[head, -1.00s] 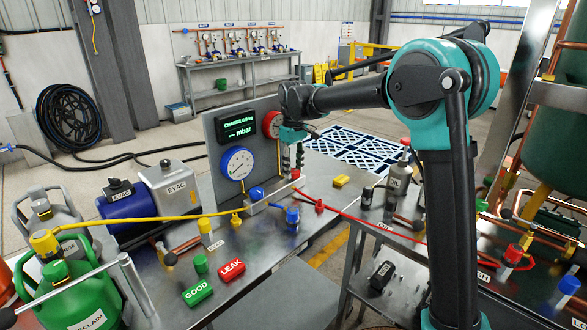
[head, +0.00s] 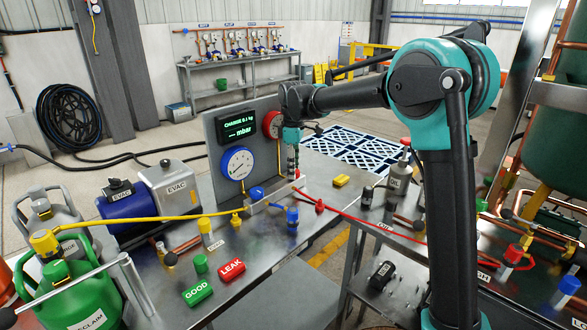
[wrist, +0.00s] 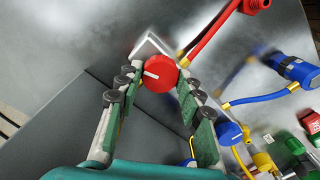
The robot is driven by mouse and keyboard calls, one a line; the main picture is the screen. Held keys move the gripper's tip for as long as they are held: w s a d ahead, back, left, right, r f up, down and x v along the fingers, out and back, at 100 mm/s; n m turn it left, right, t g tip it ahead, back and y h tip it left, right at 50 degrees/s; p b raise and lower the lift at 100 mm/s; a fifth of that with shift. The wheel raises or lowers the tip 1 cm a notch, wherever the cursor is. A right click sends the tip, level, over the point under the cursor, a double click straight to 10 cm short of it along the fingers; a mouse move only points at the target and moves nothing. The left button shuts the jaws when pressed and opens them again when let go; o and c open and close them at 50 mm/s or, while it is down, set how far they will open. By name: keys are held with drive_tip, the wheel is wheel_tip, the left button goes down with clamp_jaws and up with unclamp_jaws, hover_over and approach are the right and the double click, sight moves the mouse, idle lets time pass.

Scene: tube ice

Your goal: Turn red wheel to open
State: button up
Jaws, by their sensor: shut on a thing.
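The red wheel (wrist: 160,74) is a round red knob with a white line on its face, on the pale manifold block (wrist: 150,43). In the wrist view my gripper (wrist: 157,78) has one finger on each side of the wheel, and it is shut on it. In the head view my gripper (head: 293,169) points down at the far end of the manifold (head: 272,196) and mostly hides the wheel.
A red hose (head: 360,221) runs right from the manifold and a yellow hose (head: 140,220) runs left. A blue wheel (head: 257,193), blue gauge (head: 237,163), red gauge (head: 271,124) and charge display (head: 237,127) stand close by. GOOD (head: 198,292) and LEAK (head: 231,269) blocks lie in front.

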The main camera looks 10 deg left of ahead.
idle(0.3)
drive_tip(key=o, duration=1.2)
drive_tip(key=shift+c, duration=0.2)
drive_tip(key=shift+r, duration=0.1)
wheel_tip(320, 180, up, 12)
